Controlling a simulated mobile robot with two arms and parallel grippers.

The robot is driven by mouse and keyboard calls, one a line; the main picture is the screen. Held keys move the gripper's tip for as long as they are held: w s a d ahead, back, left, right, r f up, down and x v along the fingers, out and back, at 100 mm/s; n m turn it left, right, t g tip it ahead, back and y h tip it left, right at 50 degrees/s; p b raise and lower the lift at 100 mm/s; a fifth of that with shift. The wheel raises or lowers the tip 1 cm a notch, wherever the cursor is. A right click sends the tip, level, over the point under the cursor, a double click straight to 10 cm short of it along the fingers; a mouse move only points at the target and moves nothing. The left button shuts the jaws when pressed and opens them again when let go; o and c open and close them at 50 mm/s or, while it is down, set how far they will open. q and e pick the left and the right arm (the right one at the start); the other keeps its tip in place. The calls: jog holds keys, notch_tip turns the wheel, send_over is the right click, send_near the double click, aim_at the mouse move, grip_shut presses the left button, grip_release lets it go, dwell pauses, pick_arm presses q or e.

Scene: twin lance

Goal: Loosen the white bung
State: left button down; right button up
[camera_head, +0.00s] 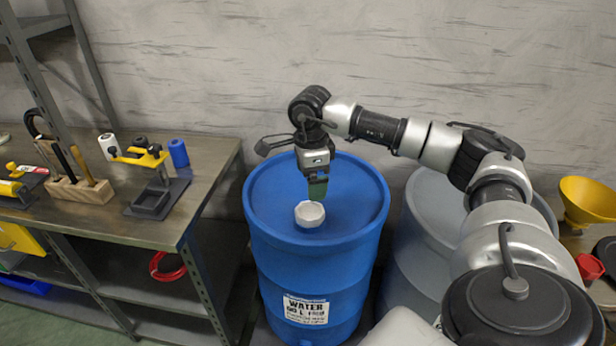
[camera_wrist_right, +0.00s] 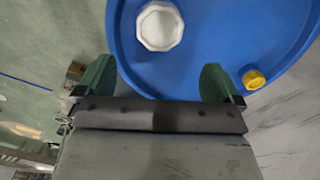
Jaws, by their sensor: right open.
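The white bung (camera_head: 309,213) is an eight-sided cap on the top of the blue drum (camera_head: 262,205), near its front edge. In the right wrist view the white bung (camera_wrist_right: 160,27) lies ahead of the fingers and a little left of the middle between them. My right gripper (camera_head: 317,188) points down over the drum top, just behind the bung as the head view shows it. Its green fingers are apart in the right wrist view (camera_wrist_right: 160,80), with nothing between them. The gripper is clear of the bung. My left gripper is not in view.
A smaller yellow cap (camera_wrist_right: 254,79) sits on the drum top near its rim. A grey drum (camera_head: 432,215) stands right of the blue one. A workbench (camera_head: 120,215) with tools stands at the left. A yellow funnel (camera_head: 588,200) and a red cup (camera_head: 590,268) are at the right.

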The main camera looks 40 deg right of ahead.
aim_at(310, 210)
notch_tip(310, 210, down, 10)
jog(key=b, duration=0.7)
jog(key=shift+a, duration=0.1)
jog(key=c, duration=1)
jog(key=n, duration=1.2)
jog(key=o, duration=0.9)
jog(key=shift+r+n, duration=0.1)
jog(key=shift+n, duration=0.3)
jog(key=shift+r, duration=0.1)
